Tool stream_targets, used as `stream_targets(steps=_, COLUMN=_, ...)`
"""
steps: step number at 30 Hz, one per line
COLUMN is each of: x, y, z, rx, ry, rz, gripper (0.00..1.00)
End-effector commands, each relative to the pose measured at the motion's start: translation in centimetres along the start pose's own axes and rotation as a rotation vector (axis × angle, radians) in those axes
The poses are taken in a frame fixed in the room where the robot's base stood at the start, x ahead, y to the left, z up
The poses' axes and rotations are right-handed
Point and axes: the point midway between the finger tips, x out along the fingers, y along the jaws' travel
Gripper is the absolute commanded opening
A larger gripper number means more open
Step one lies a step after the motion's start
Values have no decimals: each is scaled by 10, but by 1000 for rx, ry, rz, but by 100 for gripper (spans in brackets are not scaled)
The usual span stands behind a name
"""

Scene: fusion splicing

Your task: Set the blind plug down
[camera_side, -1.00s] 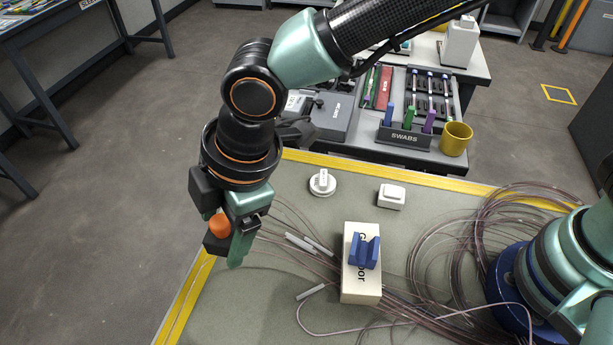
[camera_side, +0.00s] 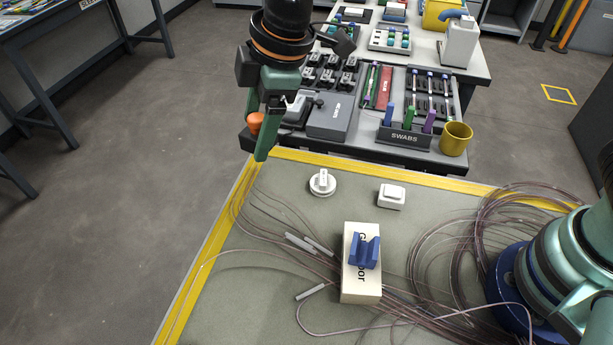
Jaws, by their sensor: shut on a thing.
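The blind plug looks to be the orange rounded piece (camera_side: 255,122) held at my gripper (camera_side: 257,142), on the left side of its fingers. My gripper is shut on it, pointing down near the far left corner of the yellow-edged work mat (camera_side: 225,290). The green finger hides part of the plug. The gripper's height above the surface is hard to tell from this view.
A grey box (camera_side: 331,118), a SWABS holder (camera_side: 404,136) and a yellow cup (camera_side: 456,138) stand on the bench behind. On the mat are a white knob (camera_side: 322,183), a white switch box (camera_side: 391,196), a cream block with a blue cradle (camera_side: 362,262) and loose fibres.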

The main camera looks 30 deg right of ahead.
Motion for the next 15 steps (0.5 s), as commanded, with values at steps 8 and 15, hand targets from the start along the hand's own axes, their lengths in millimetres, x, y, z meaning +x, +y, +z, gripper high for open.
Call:
stream_targets(steps=8, x=65, y=-15, z=18, rx=-1, ry=-7, rz=-6, gripper=20)
stream_targets(steps=15, x=118, y=-26, z=31, rx=-2, ry=-5, rz=-5, gripper=20)
